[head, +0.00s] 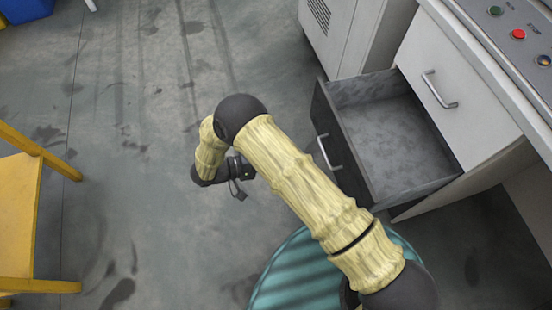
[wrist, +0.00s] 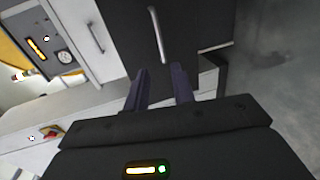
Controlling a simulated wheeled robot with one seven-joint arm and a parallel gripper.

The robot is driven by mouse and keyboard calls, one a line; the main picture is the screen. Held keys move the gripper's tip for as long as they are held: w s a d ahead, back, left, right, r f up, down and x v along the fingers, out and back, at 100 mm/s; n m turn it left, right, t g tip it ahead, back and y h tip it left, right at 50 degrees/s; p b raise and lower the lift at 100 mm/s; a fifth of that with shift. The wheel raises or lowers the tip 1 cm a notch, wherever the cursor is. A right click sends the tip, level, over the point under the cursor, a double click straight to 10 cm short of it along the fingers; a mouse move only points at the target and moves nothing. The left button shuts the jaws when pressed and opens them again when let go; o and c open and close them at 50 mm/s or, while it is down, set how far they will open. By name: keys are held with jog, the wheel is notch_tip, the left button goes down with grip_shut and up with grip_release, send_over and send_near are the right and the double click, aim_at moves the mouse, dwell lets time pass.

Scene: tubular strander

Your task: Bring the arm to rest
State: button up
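My arm is bent, with its elbow raised over the floor left of the open drawer (head: 395,130). My gripper (head: 240,192) hangs low beside the arm, small and partly hidden behind it in the head view. In the wrist view my gripper (wrist: 160,78) shows two dark fingers with a clear gap and nothing between them. Beyond the fingertips is the dark front of the drawer (wrist: 185,30) with its upright-looking handle (wrist: 157,33). In the head view the gripper is apart from that drawer front. The drawer's visible inside is empty.
A grey cabinet (head: 340,35) and a control desk (head: 470,75) with coloured buttons stand at the right. A closed drawer with a handle (head: 440,90) is beside the open one. A yellow chair-like frame (head: 20,215) stands at far left. The floor between is clear.

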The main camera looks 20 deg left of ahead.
jog(key=w+r+m+y, duration=0.2)
jog(key=w+r+y, duration=0.2)
jog(key=w, duration=0.8)
jog(key=w+d+r+m+y, duration=0.1)
jog(key=w+d+r+y, duration=0.1)
jog(key=w+r, duration=0.2)
jog(key=w+d+r+y, duration=0.2)
jog(key=w+r+y, duration=0.1)
jog(key=w+r, duration=0.1)
jog(key=w+d+r+m+y, duration=0.1)
jog(key=w+d+r+y, duration=0.1)
jog(key=w+r, duration=0.3)
jog(key=shift+d+m+y, duration=0.25)
jog(key=shift+m+y, duration=0.05)
jog(key=shift+y, duration=0.2)
jog(key=s+d+r+m+g+y, duration=0.1)
jog(key=s+d+r+g+y, duration=0.3)
jog(key=d, duration=0.8)
jog(key=s+d+r+m+g+h, duration=0.3)
jog(key=s+d+h, duration=0.1)
jog(key=s+d, duration=1.25)
jog(key=w+a+r+p+v, duration=0.1)
jog(key=w+p+v, duration=0.2)
jog(key=p+v, duration=1.2)
jog(key=w+a+p+v, duration=0.1)
jog(key=w+p+v, duration=0.2)
jog(key=p+v, duration=1.1)
jog(key=shift+w+r+p, duration=0.25)
jog(key=shift+r+p, duration=0.55)
jog(key=shift+p, duration=0.15)
